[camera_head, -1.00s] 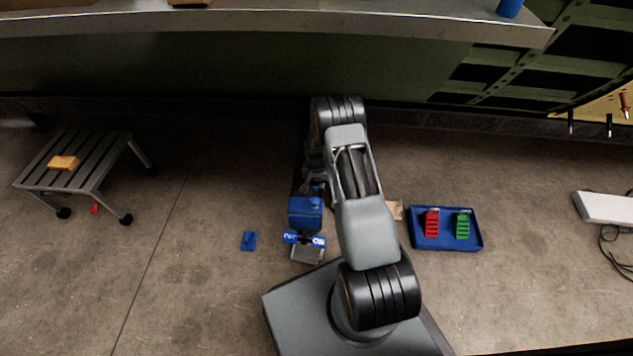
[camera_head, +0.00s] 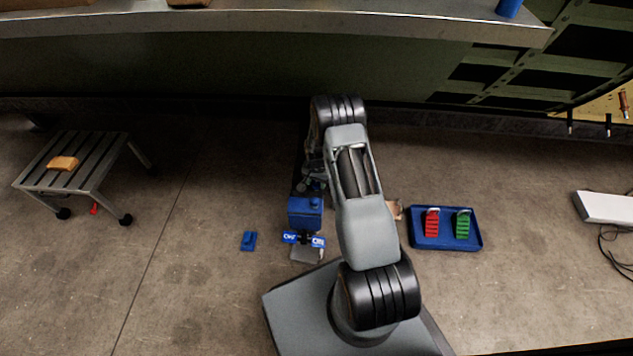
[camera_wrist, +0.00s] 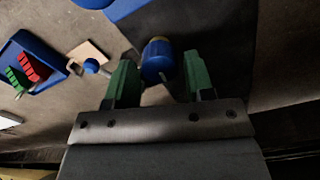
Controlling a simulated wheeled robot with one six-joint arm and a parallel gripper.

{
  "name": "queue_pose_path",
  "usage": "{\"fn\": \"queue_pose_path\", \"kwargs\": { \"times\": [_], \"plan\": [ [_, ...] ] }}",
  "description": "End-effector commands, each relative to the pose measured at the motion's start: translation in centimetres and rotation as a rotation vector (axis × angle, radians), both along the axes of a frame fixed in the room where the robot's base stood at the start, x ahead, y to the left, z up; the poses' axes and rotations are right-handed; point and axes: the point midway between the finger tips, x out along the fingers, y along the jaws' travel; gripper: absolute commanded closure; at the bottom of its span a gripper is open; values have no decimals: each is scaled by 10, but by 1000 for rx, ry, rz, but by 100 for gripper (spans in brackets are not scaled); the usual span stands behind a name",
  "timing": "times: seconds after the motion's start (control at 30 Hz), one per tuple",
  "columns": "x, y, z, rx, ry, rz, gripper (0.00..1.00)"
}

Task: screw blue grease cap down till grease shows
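The blue grease cap (camera_wrist: 157,62) shows in the wrist view as a short blue cylinder with a yellowish band at its far end. My gripper (camera_wrist: 160,78) has two green fingers, one on each side of the cap. The fingers are apart, with a visible gap between each finger and the cap, so it is open and empty. I cannot tell how deep the cap sits between the fingertips. No grease can be made out. In the head view my arm and wrist hide the cap.
A small blue block (camera_head: 249,241) lies at left. A slatted stool (camera_head: 84,178) stands far left. A metal bench (camera_head: 250,28) spans the back.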

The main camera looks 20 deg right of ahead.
Motion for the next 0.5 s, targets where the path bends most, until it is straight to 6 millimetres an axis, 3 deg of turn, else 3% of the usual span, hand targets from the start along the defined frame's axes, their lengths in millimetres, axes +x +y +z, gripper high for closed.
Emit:
{"fn": "queue_pose_path", "kwargs": {
  "times": [0.13, 0.37, 0.5],
  "plan": [
    [0, 1, 0, 1, 2, 1, 39],
    [-1, 1, 1, 1, 2, 1, 39],
    [0, 1, 14, 1, 1, 1, 39]
  ]
}}
